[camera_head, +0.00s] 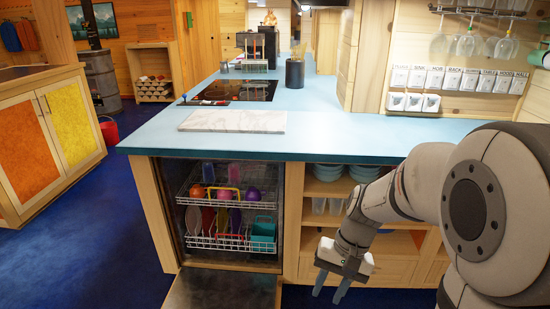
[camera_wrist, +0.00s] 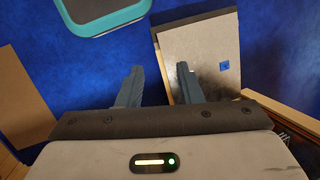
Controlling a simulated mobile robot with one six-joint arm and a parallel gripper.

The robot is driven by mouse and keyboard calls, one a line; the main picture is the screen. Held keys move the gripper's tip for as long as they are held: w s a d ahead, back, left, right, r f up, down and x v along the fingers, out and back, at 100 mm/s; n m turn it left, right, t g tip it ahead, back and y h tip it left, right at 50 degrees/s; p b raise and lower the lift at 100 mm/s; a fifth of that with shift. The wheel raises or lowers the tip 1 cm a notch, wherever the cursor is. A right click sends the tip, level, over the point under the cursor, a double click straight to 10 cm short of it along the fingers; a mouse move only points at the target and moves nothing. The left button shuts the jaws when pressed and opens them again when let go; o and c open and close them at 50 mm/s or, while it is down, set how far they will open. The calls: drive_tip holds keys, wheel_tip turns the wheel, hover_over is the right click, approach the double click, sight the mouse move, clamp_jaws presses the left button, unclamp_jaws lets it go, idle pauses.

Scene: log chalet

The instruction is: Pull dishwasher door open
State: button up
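The dishwasher (camera_head: 178,215) is under the blue counter, with its front open. Its door (camera_head: 222,292) is folded down and lies low in front of the opening, running off the bottom edge of the head view. Two racks with colourful dishes (camera_head: 228,215) show inside. My gripper (camera_head: 331,287) is low, to the right of the door and in front of the wooden shelves. In the wrist view my gripper (camera_wrist: 161,82) has its two fingers apart with nothing between them. A pale panel with a dark edge, apparently the door (camera_wrist: 203,58), shows beyond the right finger; I cannot tell whether they touch.
The blue counter (camera_head: 330,125) holds a marble board (camera_head: 235,121) and a cooktop (camera_head: 236,91). Shelves with blue bowls (camera_head: 325,172) stand right of the dishwasher. A cabinet with orange and yellow doors (camera_head: 72,125) stands at left. The blue floor (camera_head: 100,245) between is clear.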

drive_tip(key=s+d+r+n+t+h+p, duration=0.1)
drive_tip(key=s+r+t+p, duration=0.1)
drive_tip(key=r, duration=0.5)
drive_tip(key=s+d+r+n+t+h+p, duration=0.1)
drive_tip(key=s+r+p, duration=0.3)
drive_tip(key=r, duration=0.4)
drive_tip(key=shift+s+d+n+t+h+p, duration=0.4)
drive_tip(key=shift+s+d+t+h, duration=0.2)
drive_tip(key=shift+d+t+h, duration=0.25)
drive_tip(key=shift+a, duration=0.1)
